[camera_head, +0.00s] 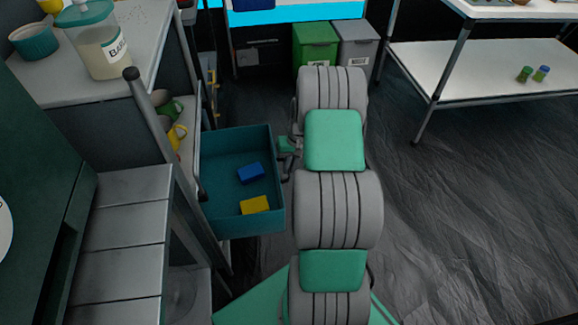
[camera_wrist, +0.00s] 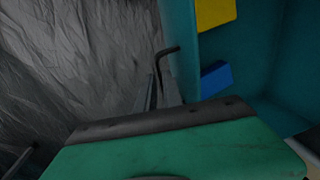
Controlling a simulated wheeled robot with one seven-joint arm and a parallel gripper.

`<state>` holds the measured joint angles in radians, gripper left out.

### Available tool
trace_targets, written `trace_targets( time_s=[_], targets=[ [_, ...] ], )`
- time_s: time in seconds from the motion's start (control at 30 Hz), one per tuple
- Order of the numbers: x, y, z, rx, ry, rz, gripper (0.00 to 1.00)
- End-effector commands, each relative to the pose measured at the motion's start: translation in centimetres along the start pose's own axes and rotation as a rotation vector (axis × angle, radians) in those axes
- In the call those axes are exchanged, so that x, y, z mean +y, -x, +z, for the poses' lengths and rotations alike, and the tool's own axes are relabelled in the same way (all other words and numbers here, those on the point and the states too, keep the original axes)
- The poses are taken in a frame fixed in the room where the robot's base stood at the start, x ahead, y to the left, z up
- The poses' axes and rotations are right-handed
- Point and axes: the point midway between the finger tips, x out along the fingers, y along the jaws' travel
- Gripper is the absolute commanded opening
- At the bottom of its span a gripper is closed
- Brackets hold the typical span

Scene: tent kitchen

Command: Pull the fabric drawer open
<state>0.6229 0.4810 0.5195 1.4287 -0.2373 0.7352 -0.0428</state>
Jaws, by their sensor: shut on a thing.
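The teal fabric drawer (camera_head: 277,207) stands out from the shelf unit on the left, with its open top showing. Inside it lie a blue block (camera_head: 251,173) and a yellow block (camera_head: 255,205). In the wrist view, the drawer's wall (camera_wrist: 183,60) runs along the right, with the yellow block (camera_wrist: 214,12) and blue block (camera_wrist: 216,78) beyond it. My gripper (camera_head: 288,146) is at the drawer's outer front face, mostly hidden by my arm. In the wrist view my gripper (camera_wrist: 168,88) is shut on the dark drawer handle (camera_wrist: 167,51), which juts from that face.
A shelf unit with a metal post (camera_head: 150,110) holds a glass jar (camera_head: 100,45) and a teal bowl (camera_head: 34,40). Green and grey bins (camera_head: 315,45) stand at the back. A white two-level table (camera_head: 455,70) is at the right. The dark floor (camera_head: 440,210) right of my arm is clear.

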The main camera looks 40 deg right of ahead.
Motion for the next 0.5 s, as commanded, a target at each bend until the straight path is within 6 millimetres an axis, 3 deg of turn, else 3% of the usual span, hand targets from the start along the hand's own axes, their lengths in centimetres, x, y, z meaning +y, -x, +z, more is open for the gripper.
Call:
trace_targets(
  time_s=[0.17,0.2,0.43,0.5],
  targets=[
    [0.1,0.06,-0.13,0.004,-0.002,0.001,0.0],
    [0.11,0.06,-0.13,0.004,-0.002,0.001,0.13],
    [0.11,0.05,-0.08,0.003,-0.003,0.0,0.32],
    [0.1,0.04,-0.07,0.002,-0.003,0.0,0.33]
  ],
)
